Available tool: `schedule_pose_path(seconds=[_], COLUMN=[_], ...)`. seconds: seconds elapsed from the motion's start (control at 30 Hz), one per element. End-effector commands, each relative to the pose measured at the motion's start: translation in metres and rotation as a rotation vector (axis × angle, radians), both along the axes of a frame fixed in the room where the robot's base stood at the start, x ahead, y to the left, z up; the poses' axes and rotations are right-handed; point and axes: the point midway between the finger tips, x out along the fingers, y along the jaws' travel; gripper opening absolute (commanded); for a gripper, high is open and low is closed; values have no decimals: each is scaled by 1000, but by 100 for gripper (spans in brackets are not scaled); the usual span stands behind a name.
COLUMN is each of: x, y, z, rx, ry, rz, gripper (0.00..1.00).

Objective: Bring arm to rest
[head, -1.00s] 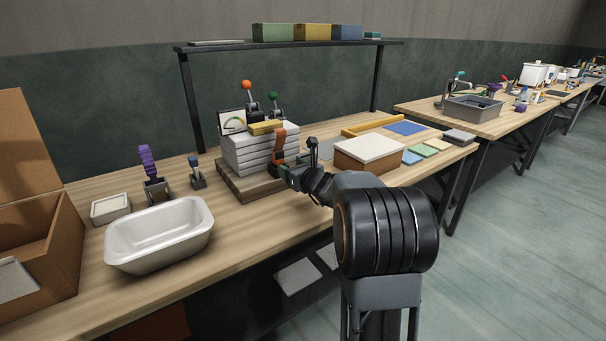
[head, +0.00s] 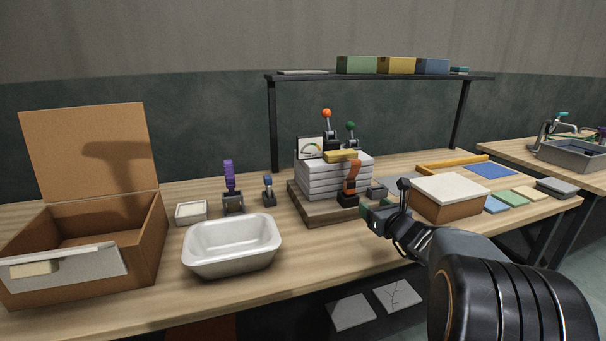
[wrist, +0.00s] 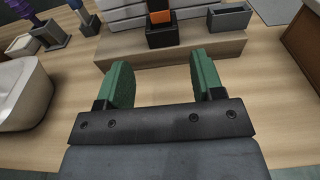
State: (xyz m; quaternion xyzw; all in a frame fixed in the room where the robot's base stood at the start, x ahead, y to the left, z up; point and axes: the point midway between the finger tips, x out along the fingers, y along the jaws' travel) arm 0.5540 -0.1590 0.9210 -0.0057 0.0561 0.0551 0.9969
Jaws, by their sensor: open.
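My gripper (head: 374,215) is over the front part of the wooden workbench (head: 310,258), in front of the stack of white slabs. In the wrist view its two green fingers (wrist: 160,82) stand apart with nothing between them. My arm reaches in from the lower right of the head view. The orange-handled lever (head: 351,180) stands on its black base just beyond the fingers, and its base also shows in the wrist view (wrist: 161,30). I cannot tell the exact gap to it.
A white basin (head: 232,243) and an open brown box (head: 151,236) stand to the left. A lidded brown box (head: 447,205) is close on the right. The stack of white slabs (head: 325,178) rests on a wooden board, with a shelf (head: 385,77) above. Bare bench lies in front.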

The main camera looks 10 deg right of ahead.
Motion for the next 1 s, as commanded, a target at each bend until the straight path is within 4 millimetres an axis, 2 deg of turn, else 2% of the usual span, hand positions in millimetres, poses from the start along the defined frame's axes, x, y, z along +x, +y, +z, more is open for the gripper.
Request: schedule_pose_path(seconds=[0.07,0.13,0.27,0.37,0.5,0.63,0.77,0.8,0.9,1.0], x=[0,-2,-20,-46,-94,-146,-196,-209,-235,-247], y=[1,8,34,66,108,134,142,142,140,142], z=[0,-7,-40,-49,-50,-37,-11,0,34,62], rx=[-39,-148,-433,-708,-1088,-1443,-1784,-1883,-2107,-2254], ry=[-5,13,93,134,146,116,59,40,-5,-33], rz=[8,65,261,490,853,1216,1576,1675,1878,1963], gripper=[61,61,61,61,61,61,61,61,61,61])
